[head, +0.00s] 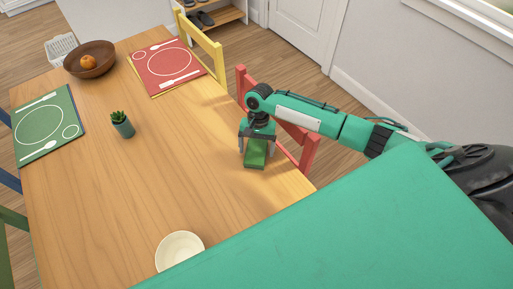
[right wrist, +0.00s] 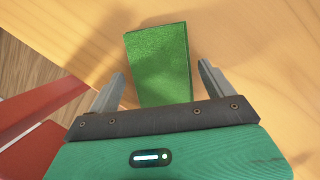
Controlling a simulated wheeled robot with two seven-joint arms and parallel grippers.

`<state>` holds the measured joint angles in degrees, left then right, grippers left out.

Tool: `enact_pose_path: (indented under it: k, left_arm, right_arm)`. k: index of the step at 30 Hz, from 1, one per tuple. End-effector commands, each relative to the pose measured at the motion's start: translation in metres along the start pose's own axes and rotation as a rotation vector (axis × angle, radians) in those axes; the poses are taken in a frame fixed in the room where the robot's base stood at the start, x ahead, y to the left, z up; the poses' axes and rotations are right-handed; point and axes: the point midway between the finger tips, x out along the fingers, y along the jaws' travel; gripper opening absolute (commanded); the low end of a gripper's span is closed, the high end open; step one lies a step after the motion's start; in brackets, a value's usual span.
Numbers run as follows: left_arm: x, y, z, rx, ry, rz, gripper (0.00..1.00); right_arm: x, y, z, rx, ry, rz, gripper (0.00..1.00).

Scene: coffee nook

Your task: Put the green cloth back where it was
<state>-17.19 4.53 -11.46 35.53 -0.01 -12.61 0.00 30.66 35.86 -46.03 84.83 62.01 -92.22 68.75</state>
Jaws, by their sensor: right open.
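The green cloth (head: 255,154) is a small folded rectangle at the table's right edge, in front of the red chair. In the right wrist view the cloth (right wrist: 158,62) lies on the wood between and beyond my fingertips. My right gripper (head: 257,144) is above the cloth, its two fingers apart on either side of it. In the right wrist view the right gripper (right wrist: 161,78) is open, with gaps between its fingers and the cloth. My left gripper is not in view.
The wooden table (head: 190,190) holds a red placemat (head: 183,73), a green placemat (head: 62,142), a potted plant (head: 123,128), a brown bowl (head: 102,66) with an orange fruit (head: 88,62), and a white bowl (head: 180,247). A red chair (head: 306,146) stands close beside the right arm. The table's middle is clear.

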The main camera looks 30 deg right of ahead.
Motion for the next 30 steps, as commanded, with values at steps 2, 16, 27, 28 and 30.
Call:
enact_pose_path:
  k: [2, 16, 27, 28, 30]
  left_arm:
    - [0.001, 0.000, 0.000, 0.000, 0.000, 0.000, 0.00]
    - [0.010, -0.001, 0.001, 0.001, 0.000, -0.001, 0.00]
    - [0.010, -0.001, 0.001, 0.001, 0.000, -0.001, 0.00]
    - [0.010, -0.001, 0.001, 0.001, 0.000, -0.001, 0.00]
    - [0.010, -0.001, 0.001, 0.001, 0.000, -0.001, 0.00]
  right_arm:
    - [-0.011, -0.001, -0.001, 0.000, 0.003, -0.004, 0.85]
    - [-0.103, -0.001, -0.001, -0.001, 0.003, -0.003, 0.85]
    - [-0.119, -0.001, 0.000, 0.000, 0.000, -0.001, 0.85]
    - [-0.119, -0.001, 0.000, 0.000, 0.000, -0.001, 0.85]
    - [-0.118, -0.001, 0.000, 0.000, 0.000, -0.001, 0.85]
